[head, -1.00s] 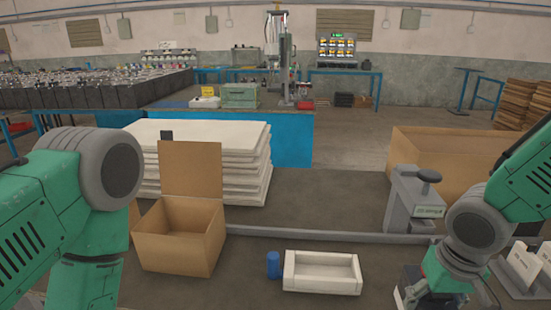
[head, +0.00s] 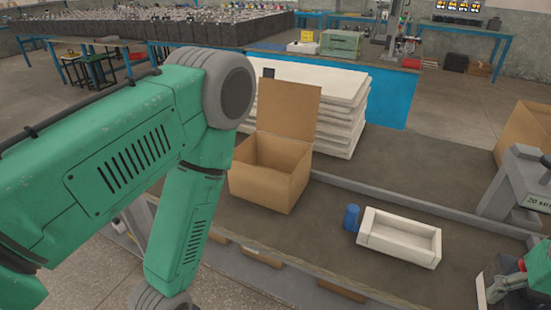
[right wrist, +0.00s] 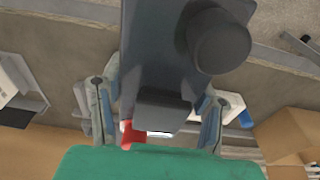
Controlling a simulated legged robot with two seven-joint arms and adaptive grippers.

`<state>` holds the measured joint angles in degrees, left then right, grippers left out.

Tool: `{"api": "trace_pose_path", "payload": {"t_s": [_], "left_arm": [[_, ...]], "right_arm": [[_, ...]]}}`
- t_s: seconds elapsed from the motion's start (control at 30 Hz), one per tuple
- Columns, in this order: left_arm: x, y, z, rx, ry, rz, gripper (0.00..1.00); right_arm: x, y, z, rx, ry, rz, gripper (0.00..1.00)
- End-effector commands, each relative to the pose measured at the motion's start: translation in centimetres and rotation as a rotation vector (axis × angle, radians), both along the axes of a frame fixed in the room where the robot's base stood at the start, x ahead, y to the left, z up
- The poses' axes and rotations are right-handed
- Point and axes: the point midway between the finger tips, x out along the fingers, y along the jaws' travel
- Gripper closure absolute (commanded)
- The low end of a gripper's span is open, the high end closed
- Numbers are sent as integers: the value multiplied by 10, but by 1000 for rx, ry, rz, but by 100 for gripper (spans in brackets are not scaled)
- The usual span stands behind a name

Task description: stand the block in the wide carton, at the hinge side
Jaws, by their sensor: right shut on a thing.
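An open cardboard carton (head: 268,182) stands on the table in the head view, its lid raised upright along the far edge; its near walls hide the floor inside. It seems to show at the right of the right wrist view (right wrist: 288,135). My right gripper (head: 507,288) is at the lower right of the head view, partly cut off. My left gripper is out of view.
A white tray (head: 400,238) and a blue cylinder (head: 351,218) stand right of the carton. A grey press-like device (head: 520,190) stands near my right gripper. A larger carton (head: 528,140) is at the right edge. A rail (head: 420,205) runs behind the tray.

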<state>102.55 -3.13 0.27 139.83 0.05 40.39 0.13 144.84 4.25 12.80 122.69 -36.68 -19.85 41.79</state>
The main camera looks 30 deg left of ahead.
Motion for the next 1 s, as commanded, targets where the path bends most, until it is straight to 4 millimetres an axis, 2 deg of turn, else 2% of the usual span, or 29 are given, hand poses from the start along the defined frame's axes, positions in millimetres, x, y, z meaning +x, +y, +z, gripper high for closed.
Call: {"api": "trace_pose_path", "payload": {"t_s": [0.13, 0.33, 0.5, 1.0], "left_arm": [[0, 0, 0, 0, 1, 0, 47], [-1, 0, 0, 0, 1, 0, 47], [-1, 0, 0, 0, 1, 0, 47], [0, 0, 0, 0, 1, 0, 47]], "right_arm": [[-3, 1, -5, -1, -2, 2, 97], [-28, 1, -36, -6, 3, 4, 97], [-41, 0, -52, -2, -2, 2, 97], [-43, 0, -53, 0, -4, 0, 97]]}}
